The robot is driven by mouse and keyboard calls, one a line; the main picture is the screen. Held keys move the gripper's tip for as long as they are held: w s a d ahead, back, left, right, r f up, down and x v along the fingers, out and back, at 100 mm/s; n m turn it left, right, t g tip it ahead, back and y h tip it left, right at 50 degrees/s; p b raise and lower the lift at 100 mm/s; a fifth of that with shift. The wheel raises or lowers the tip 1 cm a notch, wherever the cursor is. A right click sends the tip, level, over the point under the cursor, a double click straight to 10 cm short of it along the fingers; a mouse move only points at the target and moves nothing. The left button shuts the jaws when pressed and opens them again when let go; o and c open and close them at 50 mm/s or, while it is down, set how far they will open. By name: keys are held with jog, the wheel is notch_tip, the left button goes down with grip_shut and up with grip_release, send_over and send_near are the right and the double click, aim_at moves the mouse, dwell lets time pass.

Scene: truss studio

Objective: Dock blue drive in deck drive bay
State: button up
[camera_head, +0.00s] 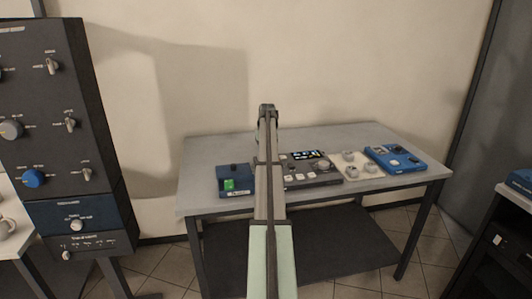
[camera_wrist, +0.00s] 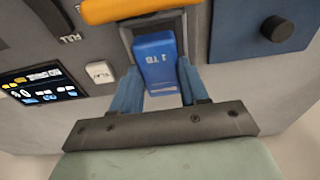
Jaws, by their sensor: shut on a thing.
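In the wrist view, my gripper (camera_wrist: 158,78) is shut on the blue drive (camera_wrist: 154,58), marked "1 TB", with one blue finger on each side. The drive is at the dark-rimmed drive bay (camera_wrist: 127,36) of the grey deck (camera_wrist: 85,100); its far end lies within the rim in this view. I cannot tell how deep it sits. In the head view, the deck (camera_head: 296,178) stands mid-table, partly behind my arm. My arm hides the drive and bay there, and the gripper end (camera_head: 267,108) shows only from behind.
An orange bar (camera_wrist: 125,8) lies across the top of the bay in the wrist view. A blue box with a black knob (camera_wrist: 277,29) stands close beside the deck. A pale panel with knobs (camera_head: 352,172) and a blue device (camera_head: 395,161) are to the deck's right on the table (camera_head: 205,145).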

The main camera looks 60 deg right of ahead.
jog(key=shift+f, duration=0.55)
jog(key=o, duration=0.9)
jog(key=shift+r, duration=0.1)
jog(key=shift+s+a+r, duration=0.15)
jog(key=shift+r, duration=1.6)
jog(key=shift+s+a+r, duration=0.15)
jog(key=shift+a+r, duration=0.05)
jog(key=shift+r, duration=1.6)
jog(key=shift+s+a+r, duration=0.15)
jog(key=shift+r, duration=1.6)
